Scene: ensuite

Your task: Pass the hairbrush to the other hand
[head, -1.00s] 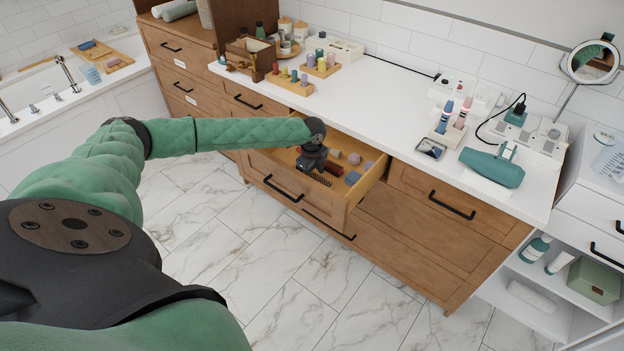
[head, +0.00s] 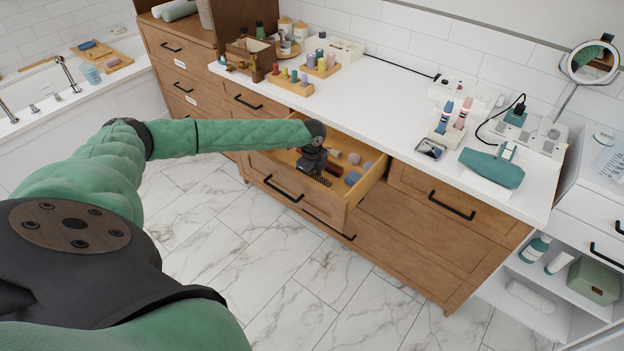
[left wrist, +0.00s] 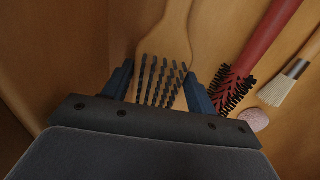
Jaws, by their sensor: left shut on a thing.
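The wooden hairbrush (left wrist: 178,22) with dark bristles is in the open drawer, between the two blue fingers of my left gripper (left wrist: 160,86) in the left wrist view. The fingers are shut on its bristled head, and its pale handle runs away toward the top of that view. In the head view, my left gripper (head: 312,164) reaches down into the drawer, and the dark bristles (head: 322,180) show just below it. The gripper hides most of the brush there. My right gripper is not in view.
The open drawer (head: 362,204) also holds a red round brush (left wrist: 265,42), a pale-bristled brush (left wrist: 285,84) and a pink round item (left wrist: 253,119), close to the right finger. The white countertop (head: 390,125) above carries bottles and appliances. The marble floor in front is clear.

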